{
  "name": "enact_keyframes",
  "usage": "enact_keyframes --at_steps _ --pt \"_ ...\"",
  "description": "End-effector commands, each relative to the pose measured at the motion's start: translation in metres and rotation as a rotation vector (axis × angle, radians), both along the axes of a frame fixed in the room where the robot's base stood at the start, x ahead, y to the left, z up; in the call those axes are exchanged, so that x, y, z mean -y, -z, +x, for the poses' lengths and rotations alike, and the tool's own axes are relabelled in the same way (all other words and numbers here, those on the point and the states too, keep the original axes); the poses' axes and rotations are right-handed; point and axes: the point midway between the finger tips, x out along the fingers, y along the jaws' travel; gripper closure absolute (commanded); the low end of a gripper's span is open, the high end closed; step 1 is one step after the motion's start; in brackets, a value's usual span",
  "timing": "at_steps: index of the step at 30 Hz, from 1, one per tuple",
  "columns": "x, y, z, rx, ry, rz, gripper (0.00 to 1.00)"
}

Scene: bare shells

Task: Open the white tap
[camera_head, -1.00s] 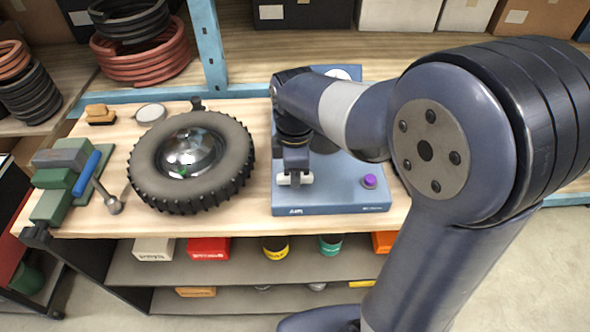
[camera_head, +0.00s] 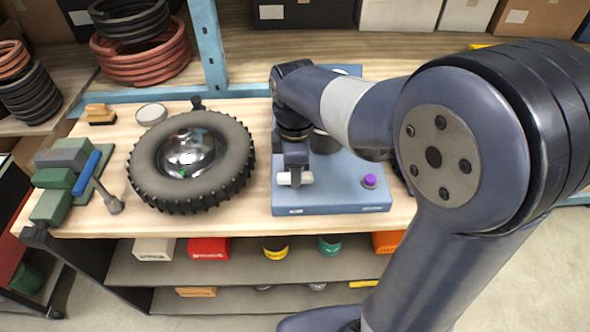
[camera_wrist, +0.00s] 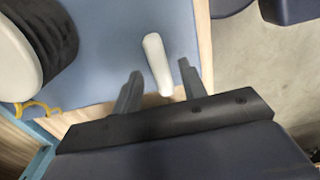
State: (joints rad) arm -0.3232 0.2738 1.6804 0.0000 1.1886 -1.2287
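The white tap (camera_wrist: 157,62) is a short white lever on the blue panel (camera_head: 330,207). In the head view the tap (camera_head: 283,179) shows at the panel's front left, partly hidden by my gripper (camera_head: 296,178). In the wrist view my gripper (camera_wrist: 160,69) is open, its two dark fingers on either side of the lever. A gap shows between the lever and each finger, so it is not held. The lever points from the panel toward the gripper's palm. The head view does not show the fingers clearly.
A purple knob (camera_head: 369,181) stands on the panel right of the tap. A big tyre (camera_head: 146,160) lies on the bench to the left, with a hammer (camera_head: 112,202) and a green vise-like block (camera_head: 50,205) beyond it. My arm hides the panel's back right.

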Motion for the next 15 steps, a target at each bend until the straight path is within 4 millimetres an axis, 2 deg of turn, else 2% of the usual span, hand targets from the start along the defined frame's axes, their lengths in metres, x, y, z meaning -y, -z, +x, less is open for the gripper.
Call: enact_keyframes --at_steps 9,15 --pt "0.000 -0.064 0.001 0.006 0.000 0.002 0.60" --pt "0.000 -0.089 0.000 0.003 -0.001 0.001 0.60"
